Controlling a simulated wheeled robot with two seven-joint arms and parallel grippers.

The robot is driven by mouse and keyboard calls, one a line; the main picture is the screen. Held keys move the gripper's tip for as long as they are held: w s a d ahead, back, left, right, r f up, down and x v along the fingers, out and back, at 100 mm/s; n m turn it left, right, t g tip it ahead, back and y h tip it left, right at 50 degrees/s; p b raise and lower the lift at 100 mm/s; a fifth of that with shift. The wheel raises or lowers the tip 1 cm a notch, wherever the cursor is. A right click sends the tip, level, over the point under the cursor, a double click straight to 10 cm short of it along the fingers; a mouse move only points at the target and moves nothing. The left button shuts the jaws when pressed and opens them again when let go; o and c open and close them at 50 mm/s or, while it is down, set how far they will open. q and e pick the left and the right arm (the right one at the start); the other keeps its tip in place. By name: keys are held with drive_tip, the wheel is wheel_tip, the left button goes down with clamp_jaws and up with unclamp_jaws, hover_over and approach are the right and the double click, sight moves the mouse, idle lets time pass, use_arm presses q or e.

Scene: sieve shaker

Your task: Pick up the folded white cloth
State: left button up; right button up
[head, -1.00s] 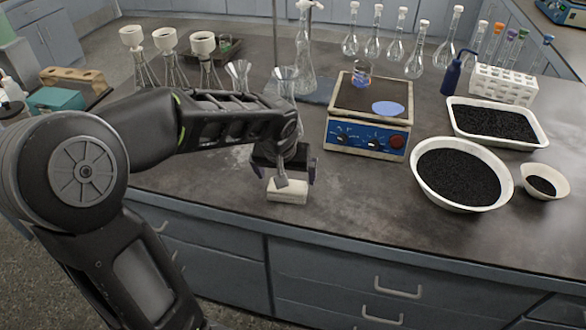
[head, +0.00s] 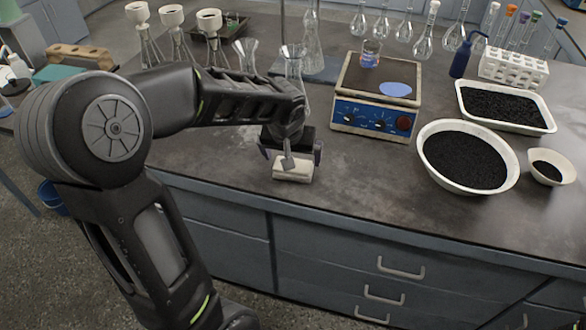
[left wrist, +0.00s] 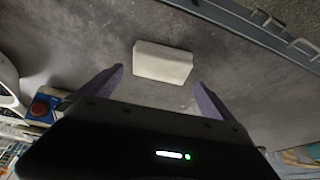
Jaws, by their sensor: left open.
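The folded white cloth (head: 292,170) lies flat on the dark bench top near its front edge in the head view, partly covered by my left gripper. In the left wrist view the cloth (left wrist: 163,62) is a pale rectangular block, fully visible, just beyond the fingertips and in line with the gap between them. My left gripper (head: 290,158) points down over the cloth. In the left wrist view its two purple-grey fingers (left wrist: 157,76) are spread wide, with nothing between them. My right gripper is not in view.
A hotplate with a blue front (head: 377,95) stands right of the gripper. White bowls of black grains (head: 510,180) are further right. Glass flasks (head: 293,80) stand behind my left arm. The bench top right of the cloth (head: 370,180) is clear.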

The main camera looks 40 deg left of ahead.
use_arm(q)
drive_tip(key=x, duration=0.5)
idle(0.5)
drive_tip(key=c, duration=1.1)
wheel_tip(320, 180, up, 10)
drive_tip(key=shift+p, duration=0.3)
idle(0.4)
